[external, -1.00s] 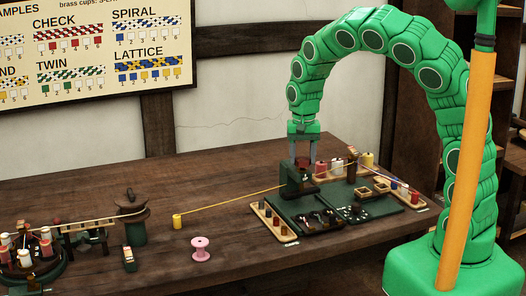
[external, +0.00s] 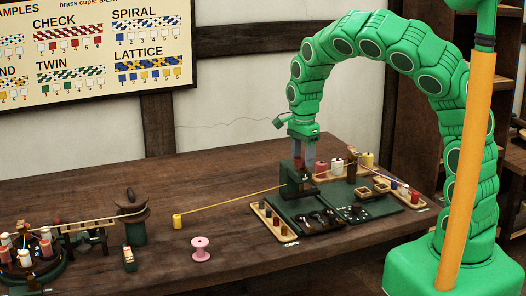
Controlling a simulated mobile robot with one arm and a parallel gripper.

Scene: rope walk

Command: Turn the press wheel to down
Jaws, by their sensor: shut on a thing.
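The press (external: 294,182) is a dark green block stand on the right part of the bench, at the back left of a green tool mat. Its small reddish-brown wheel (external: 299,165) sits on top and is partly hidden by my fingers. My gripper (external: 304,164) points straight down from the green arm, with its grey fingers shut on the press wheel. The wheel's exact angle is too small to tell. A yellow cord (external: 235,203) runs from the press left to a yellow spool (external: 179,221).
A green mat (external: 313,214) with small tools and wooden trays lies right of and before the press. Several spools stand behind it. A pink spool (external: 200,250) stands near the front edge. A braiding stand (external: 28,262) and a dark capstan (external: 135,228) are at left.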

